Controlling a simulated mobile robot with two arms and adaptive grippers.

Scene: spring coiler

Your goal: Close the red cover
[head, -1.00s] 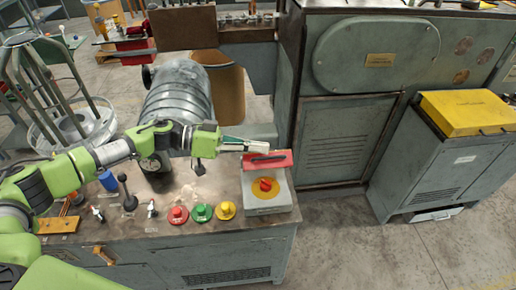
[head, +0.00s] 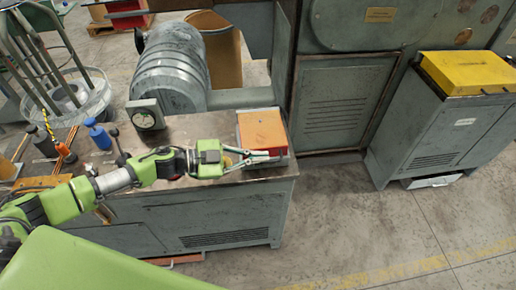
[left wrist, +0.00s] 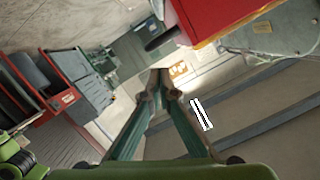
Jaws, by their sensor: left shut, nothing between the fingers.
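The red cover (head: 262,130) lies down over the grey box at the right end of the bench top, its orange-red top facing up. The knob under it is hidden. The grey box (head: 284,161) shows only as a narrow edge. My left gripper (head: 276,156) is shut and empty, at the front edge of the cover; I cannot tell whether it touches. In the left wrist view a red part, apparently the cover (left wrist: 215,18), is at the top right, beyond and beside my fingertips (left wrist: 160,88). My right gripper is not in view.
The bench top (head: 205,125) holds a gauge (head: 146,115) and a blue bottle (head: 98,134) to the left. My left forearm hides the front buttons. A grey cabinet with a yellow top (head: 468,72) stands at right. The floor (head: 345,215) in front is clear.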

